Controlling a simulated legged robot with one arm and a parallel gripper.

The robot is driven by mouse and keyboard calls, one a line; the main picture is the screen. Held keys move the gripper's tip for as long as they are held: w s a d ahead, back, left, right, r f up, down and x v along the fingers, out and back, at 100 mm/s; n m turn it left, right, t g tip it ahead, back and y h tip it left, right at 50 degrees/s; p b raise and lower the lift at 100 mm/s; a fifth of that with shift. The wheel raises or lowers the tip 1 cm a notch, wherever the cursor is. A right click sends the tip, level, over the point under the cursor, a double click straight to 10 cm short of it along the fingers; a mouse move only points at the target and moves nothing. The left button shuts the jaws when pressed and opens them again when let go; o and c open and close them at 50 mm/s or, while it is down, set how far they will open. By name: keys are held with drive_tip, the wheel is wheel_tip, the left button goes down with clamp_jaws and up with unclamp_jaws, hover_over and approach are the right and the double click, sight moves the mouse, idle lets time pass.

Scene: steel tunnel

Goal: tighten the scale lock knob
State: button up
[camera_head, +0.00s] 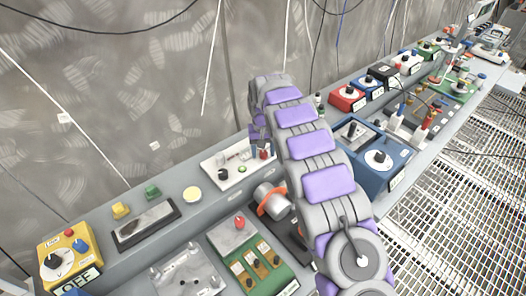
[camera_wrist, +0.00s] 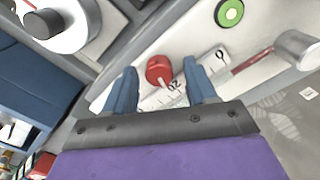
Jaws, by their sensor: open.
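The scale lock knob looks to be the red round knob (camera_wrist: 157,67) with a pale pointer, on a white panel (camera_wrist: 112,103) beside a white scale strip (camera_wrist: 178,91) with printed figures. My gripper (camera_wrist: 162,74) is open, with one blue finger on each side of the red knob in the picture. I cannot tell whether the fingers touch it. In the head view, my gripper (camera_head: 260,143) is over the right part of the white panel (camera_head: 210,163), mostly hidden by my arm. The red knob (camera_head: 264,154) shows just below it.
A green round button (camera_wrist: 229,12) and a metal cylinder on a red rod (camera_wrist: 296,49) are close by on the panel. A grey cylinder with an orange ring (camera_head: 272,199) stands near my arm. Blue boxes (camera_head: 382,159) are right; a wall rises behind the bench.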

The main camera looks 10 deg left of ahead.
clamp_jaws()
idle(0.6)
drive_tip(key=shift+s+m+p, duration=0.1)
drive_tip(key=shift+m+p, duration=0.2)
drive_tip(key=shift+p, duration=0.1)
drive_tip(key=m+p, duration=0.3)
drive_tip(key=shift+r+m+p, duration=0.1)
drive_tip(key=shift+m+p, duration=0.2)
drive_tip(key=shift+p, duration=0.05)
drive_tip(key=m+p, duration=0.3)
drive_tip(key=m, duration=0.2)
drive_tip(key=m+p, duration=0.2)
drive_tip(key=m, duration=0.3)
drive_tip(key=shift+a+m, duration=0.1)
drive_tip(key=shift+m, duration=0.3)
drive_tip(key=m+p, duration=0.1)
drive_tip(key=m, duration=0.3)
drive_tip(key=shift+p, duration=0.3)
drive_tip(key=shift+m, duration=0.4)
